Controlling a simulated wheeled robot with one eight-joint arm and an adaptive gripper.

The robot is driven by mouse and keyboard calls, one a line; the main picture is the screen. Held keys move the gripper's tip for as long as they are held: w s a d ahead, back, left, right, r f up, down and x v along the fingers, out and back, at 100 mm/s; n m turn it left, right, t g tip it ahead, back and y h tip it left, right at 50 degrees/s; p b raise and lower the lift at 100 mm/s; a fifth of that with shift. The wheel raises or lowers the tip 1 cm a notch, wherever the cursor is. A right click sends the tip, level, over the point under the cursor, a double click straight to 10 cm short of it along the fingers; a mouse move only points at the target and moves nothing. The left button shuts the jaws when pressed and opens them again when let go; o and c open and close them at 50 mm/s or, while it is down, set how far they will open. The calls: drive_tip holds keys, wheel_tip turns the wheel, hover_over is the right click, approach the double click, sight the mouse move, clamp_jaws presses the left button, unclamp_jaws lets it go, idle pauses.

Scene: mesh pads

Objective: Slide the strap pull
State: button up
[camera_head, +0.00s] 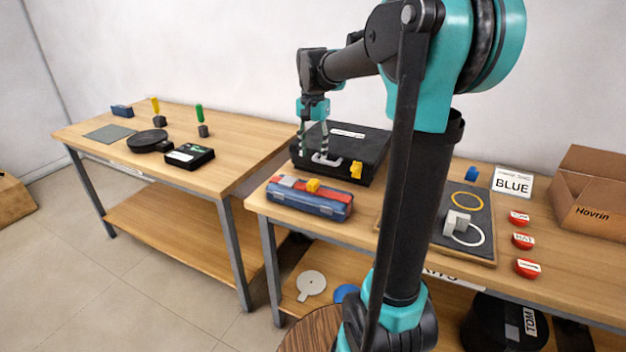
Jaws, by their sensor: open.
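A blue case (325,205) lies at the front left of the near table. A red strap (288,182) runs along its top, and a yellow block (313,185) sits on it. This block looks like the strap pull, though I cannot be sure. My gripper (313,152) points down, open, with its fingers apart. It is in front of or over the black case (347,148), near that case's pale handle (326,158). It appears behind and above the yellow block, apart from it. Whether the fingers touch the handle cannot be told.
The black case has a yellow latch (356,169). My arm hides the table's middle. To the right are a dark board (478,207) with rings and a grey block, several red buttons, a "BLUE" sign (513,184) and a cardboard box (592,200). A second table (225,165) stands left.

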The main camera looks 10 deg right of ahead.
sight(313, 181)
wheel_tip(313, 181, down, 10)
drive_tip(key=shift+f, duration=0.25)
drive_tip(key=shift+c, duration=0.4)
clamp_jaws()
